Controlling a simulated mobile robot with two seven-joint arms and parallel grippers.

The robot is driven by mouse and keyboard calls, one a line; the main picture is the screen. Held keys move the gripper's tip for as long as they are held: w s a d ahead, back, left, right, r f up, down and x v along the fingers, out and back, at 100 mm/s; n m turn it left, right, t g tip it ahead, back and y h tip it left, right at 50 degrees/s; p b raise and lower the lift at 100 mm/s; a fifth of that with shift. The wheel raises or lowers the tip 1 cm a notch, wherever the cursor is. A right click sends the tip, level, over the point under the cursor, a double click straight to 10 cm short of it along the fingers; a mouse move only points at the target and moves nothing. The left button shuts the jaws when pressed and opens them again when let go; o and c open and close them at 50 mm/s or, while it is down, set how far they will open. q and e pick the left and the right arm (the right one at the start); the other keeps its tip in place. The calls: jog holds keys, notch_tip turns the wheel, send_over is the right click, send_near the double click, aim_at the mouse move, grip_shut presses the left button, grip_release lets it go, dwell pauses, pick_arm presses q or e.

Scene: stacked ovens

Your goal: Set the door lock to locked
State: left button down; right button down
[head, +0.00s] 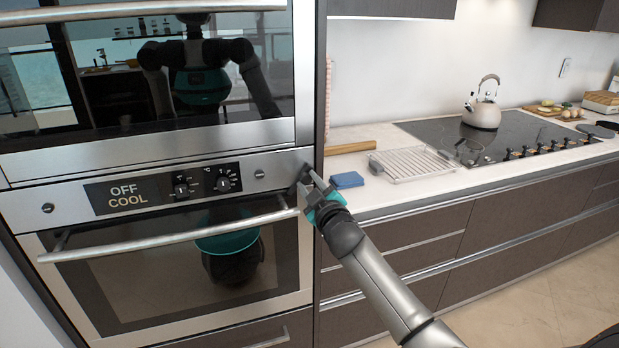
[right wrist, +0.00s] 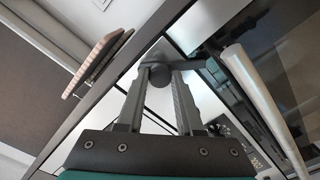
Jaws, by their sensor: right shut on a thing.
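My right gripper (head: 306,183) is at the panel's right edge. In the right wrist view, its fingertips (right wrist: 158,76) are closed on a small dark round knob (right wrist: 159,74), apparently the door lock. The fingers mostly hide this knob in the head view, so its setting cannot be read. The lower oven door (head: 180,265) looks closed, with its bar handle (head: 170,240) just left of the gripper. My left gripper is not in view.
An upper oven (head: 150,80) sits above the panel. The counter to the right holds a blue cloth (head: 347,180), a wire rack (head: 412,163) and a kettle (head: 482,110) on the cooktop (head: 520,135). The counter's front edge lies close to my right gripper.

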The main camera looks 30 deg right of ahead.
jog(key=n+p, duration=0.1)
jog(key=n, duration=0.2)
jog(key=shift+r+n, duration=0.1)
jog(key=shift+n, duration=0.2)
jog(key=shift+n+p, duration=0.35)
jog(key=shift+n, duration=1.45)
jog(key=c, duration=0.6)
grip_release()
jog(key=shift+o, duration=0.2)
jog(key=p+v, duration=0.1)
jog(key=v, duration=1.4)
jog(key=shift+s+a, duration=0.1)
